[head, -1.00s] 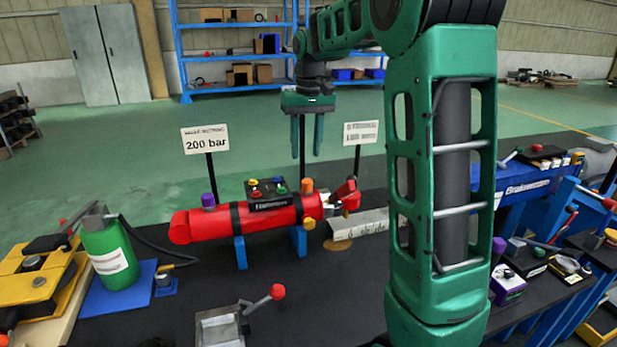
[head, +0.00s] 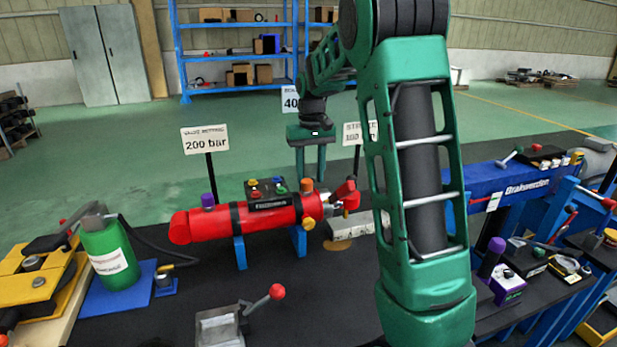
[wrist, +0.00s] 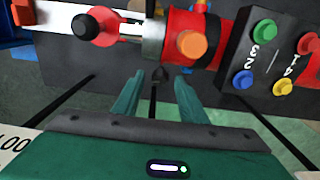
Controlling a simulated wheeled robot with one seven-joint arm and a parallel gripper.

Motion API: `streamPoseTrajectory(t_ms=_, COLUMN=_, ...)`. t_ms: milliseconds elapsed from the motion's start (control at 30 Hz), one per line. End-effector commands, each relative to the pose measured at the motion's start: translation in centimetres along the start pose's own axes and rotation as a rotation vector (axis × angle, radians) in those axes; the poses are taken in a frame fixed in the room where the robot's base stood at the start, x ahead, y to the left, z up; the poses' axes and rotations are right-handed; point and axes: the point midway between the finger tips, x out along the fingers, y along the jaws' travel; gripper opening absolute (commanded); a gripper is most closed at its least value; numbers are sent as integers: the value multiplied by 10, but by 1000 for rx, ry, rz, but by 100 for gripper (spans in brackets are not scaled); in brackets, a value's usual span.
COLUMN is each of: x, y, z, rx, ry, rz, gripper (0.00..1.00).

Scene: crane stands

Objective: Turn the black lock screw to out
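A red cylinder (head: 267,218) lies on blue supports, with a metal rod end and a red end piece (head: 346,194) at its right. In the wrist view a round black knob (wrist: 87,26) sits on the rod-end side, left of the fingers. I cannot tell for sure which of these two is the lock screw. My gripper (head: 311,180) points down above the cylinder's right end. Its two fingers (wrist: 157,76) are apart with nothing clearly gripped.
An orange knob (wrist: 190,43) and a block of coloured buttons (head: 267,191) sit on the cylinder close to the fingers. A 200 bar sign (head: 205,139) stands behind left, a stroke sign (head: 360,132) behind right. A red-knobbed lever (head: 277,292) is in front.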

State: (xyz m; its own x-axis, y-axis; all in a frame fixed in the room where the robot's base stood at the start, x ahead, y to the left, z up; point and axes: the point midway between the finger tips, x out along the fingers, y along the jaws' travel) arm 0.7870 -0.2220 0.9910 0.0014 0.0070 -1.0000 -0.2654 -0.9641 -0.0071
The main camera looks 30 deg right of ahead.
Motion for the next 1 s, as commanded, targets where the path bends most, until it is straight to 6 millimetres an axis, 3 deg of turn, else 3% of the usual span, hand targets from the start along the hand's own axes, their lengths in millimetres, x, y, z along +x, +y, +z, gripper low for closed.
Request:
streamPoseTrajectory(t_ms=367, x=6, y=0, z=0, rx=0, ry=-1, rz=0, gripper=38)
streamPoseTrajectory(t_ms=533, x=6, y=0, z=0, rx=-1, ry=-1, rz=0, gripper=0)
streamPoseTrajectory(t_ms=1000, x=6, y=2, z=0, rx=-70, ry=0, rz=-42, gripper=0)
